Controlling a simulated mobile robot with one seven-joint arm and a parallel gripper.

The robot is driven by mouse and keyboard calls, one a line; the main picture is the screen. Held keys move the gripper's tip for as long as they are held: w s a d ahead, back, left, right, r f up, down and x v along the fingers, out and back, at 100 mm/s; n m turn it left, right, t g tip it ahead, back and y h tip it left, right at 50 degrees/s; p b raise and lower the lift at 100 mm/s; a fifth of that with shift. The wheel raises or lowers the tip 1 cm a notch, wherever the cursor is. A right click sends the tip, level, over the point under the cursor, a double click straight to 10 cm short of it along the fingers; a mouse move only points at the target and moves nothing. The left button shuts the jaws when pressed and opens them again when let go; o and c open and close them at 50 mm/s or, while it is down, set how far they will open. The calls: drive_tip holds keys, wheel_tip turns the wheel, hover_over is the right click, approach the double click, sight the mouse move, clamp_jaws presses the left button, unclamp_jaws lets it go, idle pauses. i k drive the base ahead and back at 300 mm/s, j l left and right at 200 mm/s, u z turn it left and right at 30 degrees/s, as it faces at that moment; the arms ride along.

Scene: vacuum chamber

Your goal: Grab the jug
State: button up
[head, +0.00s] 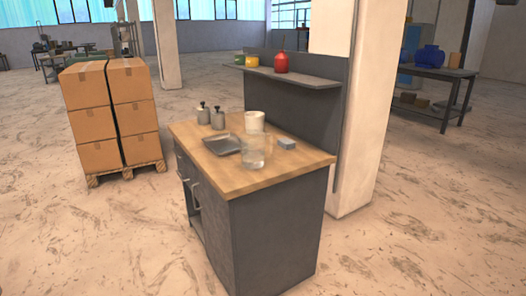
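A clear, see-through jug (256,153) stands upright near the front of the wooden top of a grey workbench (255,181). A white cylindrical container (254,121) stands just behind it. A grey tray (222,144) lies to its left and a small grey-blue block (287,143) lies to its right. Whether the jug touches the tray or the container, I cannot tell. My gripper does not show in the head view.
Two small grey bottles (211,117) stand at the bench's back left. A shelf (300,77) above the bench holds a red bottle and small containers. Stacked boxes (108,115) on a pallet stand left. A pillar (357,120) stands behind. The floor in front is clear.

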sight(252, 142)
drive_tip(key=i+l+u, duration=0.4)
drive_tip(key=i+l, duration=0.2)
drive_tip(key=l, duration=0.2)
drive_tip(key=i+l+u, duration=0.2)
drive_tip(key=l, duration=0.25)
drive_tip(key=i+l+u, duration=0.35)
drive_tip(key=i+l, duration=0.5)
drive_tip(key=i, duration=0.05)
